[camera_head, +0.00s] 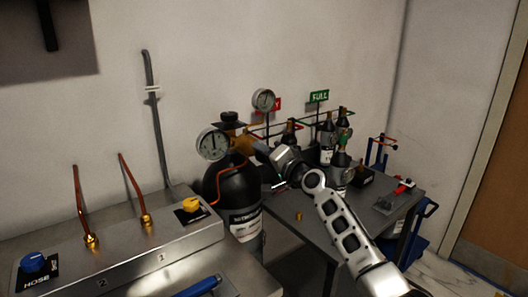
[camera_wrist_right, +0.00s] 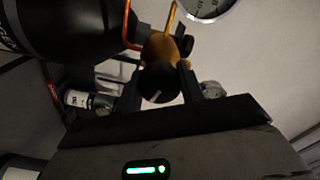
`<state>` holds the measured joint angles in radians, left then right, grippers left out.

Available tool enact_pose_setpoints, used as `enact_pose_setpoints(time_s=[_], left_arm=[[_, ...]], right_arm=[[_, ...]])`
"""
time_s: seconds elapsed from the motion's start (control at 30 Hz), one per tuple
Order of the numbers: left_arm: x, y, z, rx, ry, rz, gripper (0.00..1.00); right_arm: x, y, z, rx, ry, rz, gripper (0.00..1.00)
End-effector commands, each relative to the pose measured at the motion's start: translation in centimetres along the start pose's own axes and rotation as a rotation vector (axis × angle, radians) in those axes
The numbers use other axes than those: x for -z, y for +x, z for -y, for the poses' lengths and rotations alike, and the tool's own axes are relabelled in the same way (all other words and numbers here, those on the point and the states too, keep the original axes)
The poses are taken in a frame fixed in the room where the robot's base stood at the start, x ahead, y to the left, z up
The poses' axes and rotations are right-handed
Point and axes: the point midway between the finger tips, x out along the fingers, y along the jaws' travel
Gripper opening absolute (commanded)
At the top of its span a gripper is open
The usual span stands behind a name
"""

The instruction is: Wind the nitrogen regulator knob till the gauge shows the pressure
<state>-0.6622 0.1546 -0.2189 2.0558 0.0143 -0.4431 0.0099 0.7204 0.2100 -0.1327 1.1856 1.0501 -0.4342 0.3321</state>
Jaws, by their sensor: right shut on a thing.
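The black nitrogen cylinder (camera_head: 232,187) stands behind the metal panel, its white-lettered label partly readable. A large round white gauge (camera_head: 212,144) sits at its top left and a smaller gauge (camera_head: 263,99) is higher to the right. Their readings are too small to tell. My right gripper (camera_head: 262,151) reaches the brass regulator (camera_head: 241,143) from the right. In the right wrist view the black knob (camera_wrist_right: 158,83), with a white mark, sits between the fingers of my right gripper (camera_wrist_right: 161,88), which is shut on it. Part of a gauge (camera_wrist_right: 208,6) shows at the top edge. My left gripper is out of view.
The metal panel (camera_head: 115,255) in front carries a blue knob (camera_head: 34,262), a yellow knob (camera_head: 191,204) and copper pipes. A dark table (camera_head: 320,232) at right holds several small cylinders, a green FULL sign (camera_head: 319,96) and a small brass fitting (camera_head: 298,216).

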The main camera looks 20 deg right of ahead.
Motion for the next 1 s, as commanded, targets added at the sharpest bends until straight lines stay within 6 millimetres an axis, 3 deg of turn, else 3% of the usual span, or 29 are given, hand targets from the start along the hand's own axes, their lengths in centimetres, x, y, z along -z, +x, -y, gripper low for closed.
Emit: enact_pose_setpoints(time_s=[0.6,1.0], left_arm=[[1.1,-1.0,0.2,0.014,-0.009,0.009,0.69],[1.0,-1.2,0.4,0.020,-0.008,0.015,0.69]], right_arm=[[-0.2,0.0,0.0,-0.005,0.553,0.005,0.16],[-0.2,0.0,-0.1,-0.005,0.734,0.004,0.16]])
